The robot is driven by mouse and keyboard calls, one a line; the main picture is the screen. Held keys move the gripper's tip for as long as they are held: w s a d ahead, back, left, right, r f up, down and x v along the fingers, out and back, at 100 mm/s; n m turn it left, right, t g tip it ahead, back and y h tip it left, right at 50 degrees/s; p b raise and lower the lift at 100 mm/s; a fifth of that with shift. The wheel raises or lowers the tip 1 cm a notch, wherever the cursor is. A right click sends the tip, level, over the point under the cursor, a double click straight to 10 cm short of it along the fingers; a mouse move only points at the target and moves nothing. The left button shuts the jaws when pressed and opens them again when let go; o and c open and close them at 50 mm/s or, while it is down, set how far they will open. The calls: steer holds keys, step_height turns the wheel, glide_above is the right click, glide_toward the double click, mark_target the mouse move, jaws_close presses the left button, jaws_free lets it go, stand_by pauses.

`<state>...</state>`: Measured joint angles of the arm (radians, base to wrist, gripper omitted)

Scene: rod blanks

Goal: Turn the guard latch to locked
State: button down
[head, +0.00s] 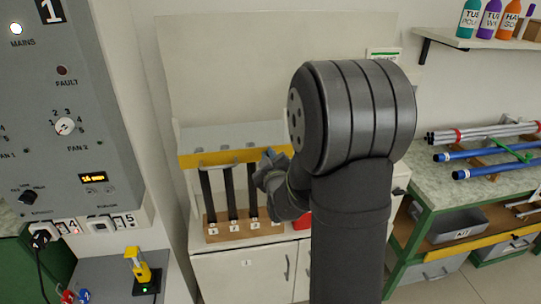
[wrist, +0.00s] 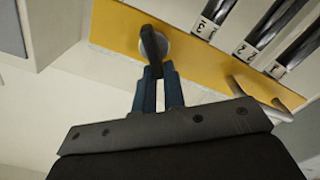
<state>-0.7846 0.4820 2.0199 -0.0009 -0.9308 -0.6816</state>
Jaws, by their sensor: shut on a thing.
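A yellow guard bar (head: 205,158) runs across the front of a rack of dark rods; it also fills the upper part of the wrist view (wrist: 115,28). A dark latch lever (wrist: 152,42) sits on a round grey base on this bar. My gripper (wrist: 158,82) has its blue fingers closed on the lever's lower end. In the head view my gripper (head: 268,158) is at the right part of the bar, and my arm hides the latch. No locked or unlocked marking can be read.
Numbered dark rods (head: 229,192) stand in a wooden base (head: 245,229) on a white cabinet. A grey bent handle (wrist: 258,97) lies near the gripper's right. A control panel (head: 75,120) is at left; a bench with rods (head: 485,135) is at right.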

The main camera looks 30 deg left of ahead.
steer(key=shift+s+a+f+n, duration=0.1)
steer(key=shift+f+n, duration=0.2)
steer(key=shift+n, duration=1.35)
steer(key=shift+s+a+f+n, duration=0.15)
steer(key=shift+f+n, duration=0.2)
steer(key=shift+n, duration=1.35)
steer(key=shift+s+a+f+n, duration=0.1)
steer(key=shift+f+n, duration=0.2)
steer(key=shift+n, duration=1.35)
steer(key=c, duration=1.5)
jaws_free()
steer(key=v, duration=1.7)
